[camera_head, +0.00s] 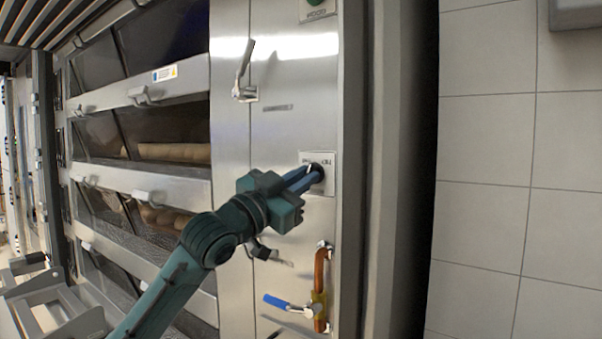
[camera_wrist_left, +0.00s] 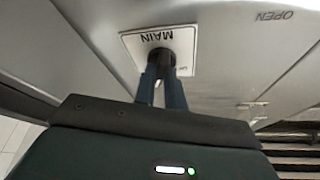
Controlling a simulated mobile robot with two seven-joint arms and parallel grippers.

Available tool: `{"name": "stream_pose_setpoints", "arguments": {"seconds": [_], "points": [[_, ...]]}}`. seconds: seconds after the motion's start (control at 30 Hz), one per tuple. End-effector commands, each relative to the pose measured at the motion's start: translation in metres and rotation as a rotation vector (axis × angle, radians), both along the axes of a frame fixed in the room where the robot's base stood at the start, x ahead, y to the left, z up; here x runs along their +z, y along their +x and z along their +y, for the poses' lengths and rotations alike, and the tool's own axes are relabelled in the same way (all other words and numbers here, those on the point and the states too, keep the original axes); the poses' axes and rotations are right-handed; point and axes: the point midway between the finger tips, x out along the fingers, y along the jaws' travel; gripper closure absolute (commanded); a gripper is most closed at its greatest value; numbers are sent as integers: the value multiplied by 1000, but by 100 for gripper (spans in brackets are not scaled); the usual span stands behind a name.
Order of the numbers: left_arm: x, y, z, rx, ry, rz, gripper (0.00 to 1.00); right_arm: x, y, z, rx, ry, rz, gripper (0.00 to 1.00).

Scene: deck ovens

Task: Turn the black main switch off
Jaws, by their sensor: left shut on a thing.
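The black main switch (camera_wrist_left: 160,58) is a round knob on a white plate marked MAIN (camera_wrist_left: 129,42) in the left wrist view. In the head view the same plate (camera_head: 327,184) sits on the steel panel, and the knob is mostly hidden by the fingers. My left gripper (camera_head: 312,176) reaches in from the lower left and its blue fingers are shut on the knob. In the left wrist view the fingers (camera_wrist_left: 162,85) are on both sides of it. The exact angle of the knob is hard to tell. My right gripper is not in view.
A steel lever handle (camera_head: 244,75) sticks out above the switch. A blue-handled valve (camera_head: 285,303) on a copper pipe (camera_head: 320,285) is below it. Glass-fronted oven decks (camera_head: 165,135) with bread are at the left. A tiled wall (camera_head: 490,140) is at the right.

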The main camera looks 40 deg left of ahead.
Motion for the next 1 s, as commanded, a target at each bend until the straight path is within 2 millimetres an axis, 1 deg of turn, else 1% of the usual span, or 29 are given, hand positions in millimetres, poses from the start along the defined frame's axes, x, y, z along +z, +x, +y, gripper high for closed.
{"name": "stream_pose_setpoints", "arguments": {"seconds": [0.03, 0.27, 0.43, 0.6, 0.83, 1.0], "points": [[2, 0, -2, -5, -52, -7, 100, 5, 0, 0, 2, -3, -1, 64], [3, 0, -3, -4, -269, -29, 100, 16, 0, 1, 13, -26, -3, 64], [3, 1, -4, -4, -431, -46, 100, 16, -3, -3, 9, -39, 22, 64], [4, 1, -5, -5, -592, -63, 100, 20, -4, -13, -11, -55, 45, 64], [4, 1, -6, -3, -806, -85, 100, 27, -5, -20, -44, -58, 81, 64], [3, 1, -7, -2, -946, -102, 100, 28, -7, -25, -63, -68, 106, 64]]}}
